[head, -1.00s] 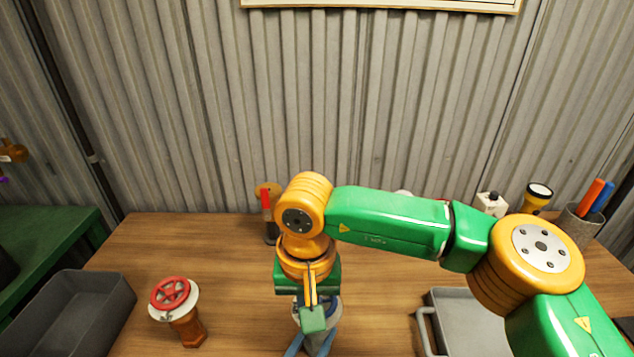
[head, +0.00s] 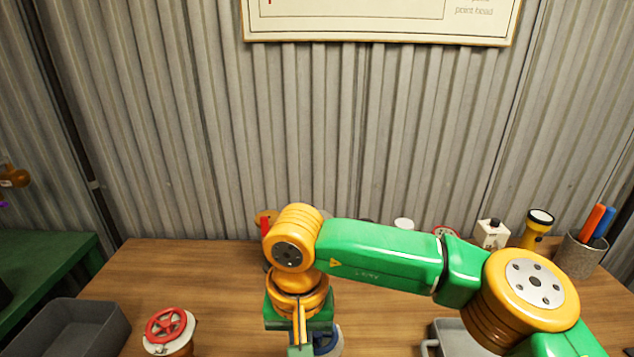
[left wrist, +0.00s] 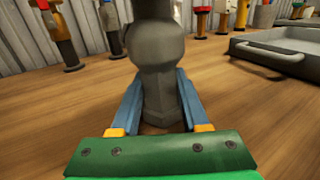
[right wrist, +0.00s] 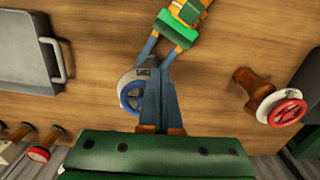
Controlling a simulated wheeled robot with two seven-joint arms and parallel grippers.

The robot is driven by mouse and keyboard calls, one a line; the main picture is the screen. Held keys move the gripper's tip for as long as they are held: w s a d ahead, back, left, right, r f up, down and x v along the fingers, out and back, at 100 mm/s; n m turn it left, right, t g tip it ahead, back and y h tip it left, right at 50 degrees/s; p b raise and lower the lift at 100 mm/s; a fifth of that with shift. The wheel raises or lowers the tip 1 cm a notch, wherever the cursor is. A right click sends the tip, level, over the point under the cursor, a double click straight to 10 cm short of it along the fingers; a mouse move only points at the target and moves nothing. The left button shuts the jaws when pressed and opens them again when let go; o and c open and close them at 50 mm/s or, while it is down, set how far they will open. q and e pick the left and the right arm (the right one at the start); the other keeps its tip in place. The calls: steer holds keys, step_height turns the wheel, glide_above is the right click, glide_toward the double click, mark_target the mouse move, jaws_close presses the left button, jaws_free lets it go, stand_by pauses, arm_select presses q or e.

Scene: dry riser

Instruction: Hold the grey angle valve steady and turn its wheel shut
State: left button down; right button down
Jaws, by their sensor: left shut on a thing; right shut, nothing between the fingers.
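The grey angle valve (left wrist: 157,52) stands upright on the wooden bench in the left wrist view. My left gripper (left wrist: 158,88) has its blue fingers closed on either side of the valve's body. In the right wrist view, the valve's blue wheel (right wrist: 128,96) shows beside and under my right gripper (right wrist: 161,85). My right fingers are shut together over the wheel, pointing down at it. I cannot tell whether they touch it or sit between spokes. In the head view, the wheel (head: 328,343) is mostly hidden behind my right arm and the bottom edge.
An orange valve with a red wheel (head: 166,325) stands to the left, apart from my grippers. A grey bin (head: 110,322) is at far left, and a grey tray (right wrist: 28,85) lies on the other side. A torch (head: 536,230) and a marker cup (head: 575,258) stand at back right.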

mark_target(327, 350)
steer(key=d+r, duration=0.5)
steer(key=r, duration=0.1)
steer(key=f, duration=0.6)
steer(key=shift+w+a+f, duration=0.1)
steer(key=shift+a+f, duration=0.15)
steer(key=shift+a, duration=0.1)
steer(key=shift+w+a, duration=0.1)
steer(key=shift+w, duration=0.15)
stand_by(0.5)
steer(key=shift+a, duration=0.25)
steer(key=shift+s+a, duration=0.15)
steer(key=shift+a, duration=0.75)
steer(key=shift+a, duration=0.35)
steer(key=shift+w+a, duration=0.2)
steer(key=shift+a, duration=0.1)
